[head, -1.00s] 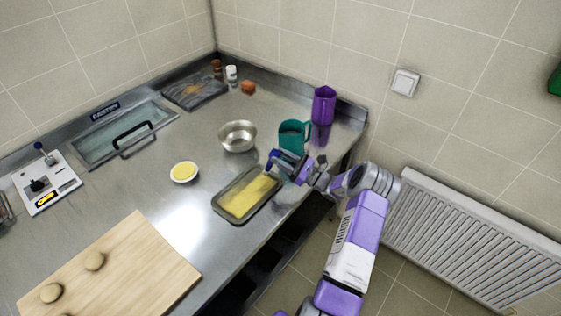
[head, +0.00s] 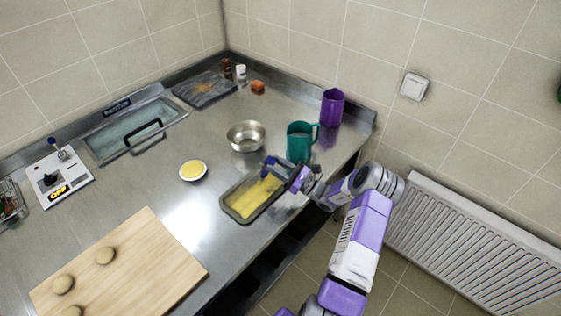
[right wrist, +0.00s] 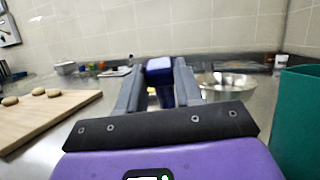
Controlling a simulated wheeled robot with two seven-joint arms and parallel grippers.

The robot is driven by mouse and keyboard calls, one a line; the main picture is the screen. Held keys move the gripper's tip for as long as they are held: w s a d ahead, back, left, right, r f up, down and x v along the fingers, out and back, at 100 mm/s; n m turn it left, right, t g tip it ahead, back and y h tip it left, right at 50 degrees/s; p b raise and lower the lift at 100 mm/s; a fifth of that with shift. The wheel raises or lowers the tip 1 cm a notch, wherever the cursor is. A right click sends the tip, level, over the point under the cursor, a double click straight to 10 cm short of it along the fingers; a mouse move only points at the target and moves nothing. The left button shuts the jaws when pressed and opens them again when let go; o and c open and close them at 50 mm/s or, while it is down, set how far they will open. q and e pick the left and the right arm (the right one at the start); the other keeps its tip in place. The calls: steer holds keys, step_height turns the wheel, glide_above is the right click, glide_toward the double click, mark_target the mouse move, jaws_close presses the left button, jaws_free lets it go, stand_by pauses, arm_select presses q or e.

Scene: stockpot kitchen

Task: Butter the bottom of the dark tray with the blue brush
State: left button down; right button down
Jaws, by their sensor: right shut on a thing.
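The dark tray (head: 232,214) lies on the steel counter near its front edge in the head view. Yellow butter covers much of its bottom in uneven streaks, with darker patches along the sides. My right gripper (head: 272,172) is over the tray's far right end, shut on the blue brush (head: 267,165). The brush (right wrist: 160,70) also shows between the two fingers in the right wrist view. Its tip is low inside the tray, but I cannot tell whether it touches the bottom. A white bowl of yellow butter (head: 193,170) stands left of the tray. My left gripper is not in view.
A steel bowl (head: 246,136) and a teal jug (head: 300,142) stand just behind the tray, the jug close to my right gripper. A purple jug (head: 332,107) is farther back. A wooden board (head: 130,265) with several dough pieces lies at front left.

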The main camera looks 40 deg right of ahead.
steer(key=shift+s+a+p, duration=0.55)
steer(key=shift+a+p, duration=2.4)
steer(key=shift+a, duration=5.2)
steer(key=shift+w+d+b, duration=0.45)
steer(key=shift+d+b, duration=0.55)
steer(key=shift+d, duration=1.9)
steer(key=shift+w+d+b, duration=0.5)
steer(key=shift+d+b, duration=0.45)
steer(key=shift+d, duration=2)
steer(key=shift+w+d+b, duration=0.45)
steer(key=shift+d+b, duration=0.55)
steer(key=shift+d, duration=1.9)
steer(key=d+b, duration=0.2)
steer(key=d, duration=0.1)
steer(key=shift+w+d, duration=0.1)
steer(key=shift+d, duration=0.1)
